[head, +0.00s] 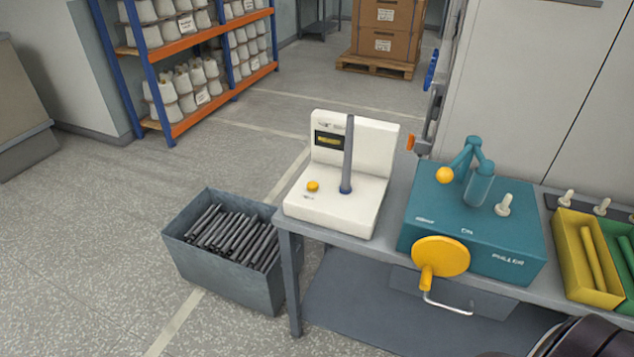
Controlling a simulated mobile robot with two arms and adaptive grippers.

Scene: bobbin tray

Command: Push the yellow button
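A small round yellow button (313,186) sits on the base of a white machine (330,209), left of its grey upright post (348,155). The white machine stands at the left end of a grey bench. It has a white back panel with a small dark display (329,141). Nothing touches the button, and it is in plain sight. Neither of my grippers shows in the head view. A dark rounded part at the bottom right corner looks like one of my arm links.
A teal machine (475,232) with a yellow handwheel (441,256) and yellow ball knob (444,175) stands right of the white machine. Yellow (601,295) and green trays lie farther right. A grey bin (232,279) of dark rods stands on the floor left of the bench (322,238).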

